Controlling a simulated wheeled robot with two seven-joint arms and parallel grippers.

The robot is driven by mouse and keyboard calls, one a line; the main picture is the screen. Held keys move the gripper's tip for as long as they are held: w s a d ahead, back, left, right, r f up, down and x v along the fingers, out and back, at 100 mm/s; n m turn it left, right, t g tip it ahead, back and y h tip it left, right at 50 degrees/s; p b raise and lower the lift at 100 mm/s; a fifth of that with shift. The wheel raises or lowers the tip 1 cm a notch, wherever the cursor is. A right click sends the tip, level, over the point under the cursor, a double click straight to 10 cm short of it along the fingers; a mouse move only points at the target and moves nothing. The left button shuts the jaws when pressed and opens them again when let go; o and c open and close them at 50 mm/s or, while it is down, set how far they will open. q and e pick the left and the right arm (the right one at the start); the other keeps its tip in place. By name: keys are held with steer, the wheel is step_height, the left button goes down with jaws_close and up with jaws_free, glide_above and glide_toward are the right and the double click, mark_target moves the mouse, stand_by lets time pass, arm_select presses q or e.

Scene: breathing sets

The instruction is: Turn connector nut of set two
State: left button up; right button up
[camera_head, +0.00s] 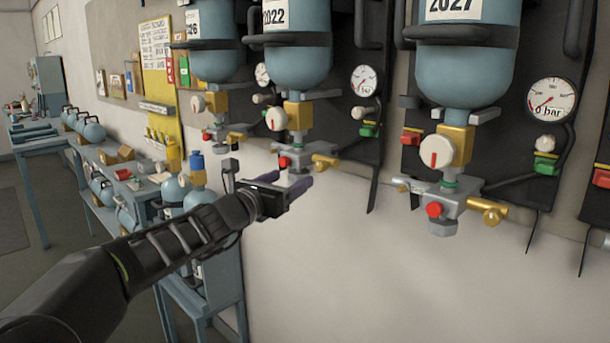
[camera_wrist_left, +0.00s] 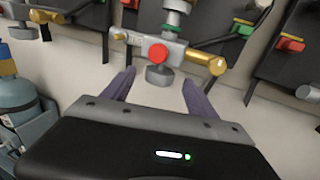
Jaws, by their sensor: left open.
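The middle breathing set has a blue cylinder (camera_head: 298,65) labelled 2022, hanging on a black backplate. Under it are a brass valve block (camera_head: 298,115) and a grey manifold with a red knob (camera_head: 284,162). In the left wrist view the red knob (camera_wrist_left: 158,53) shows with the grey connector nut (camera_wrist_left: 159,76) below it. In the head view my gripper partly hides the nut. My left gripper (camera_head: 292,184) is open and empty just below this manifold. Its purple fingers (camera_wrist_left: 158,88) point towards the nut, which appears between and beyond their tips. My right gripper is out of view.
A set labelled 2027 (camera_head: 468,65) hangs to the right, and another cylinder (camera_head: 212,50) to the left. Pressure gauges (camera_head: 551,99) sit on the backplates. A blue bench (camera_head: 112,165) with cylinders stands at left. The wall below the middle and right sets is clear.

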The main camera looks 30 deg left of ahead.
mark_target(305, 172)
arm_select(q)
steer(key=shift+f, duration=0.1)
steer(key=w+p, duration=0.1)
steer(key=w, duration=0.7)
steer(key=shift+d, duration=0.1)
steer(key=shift+s, duration=0.1)
steer(key=shift+c, duration=0.4)
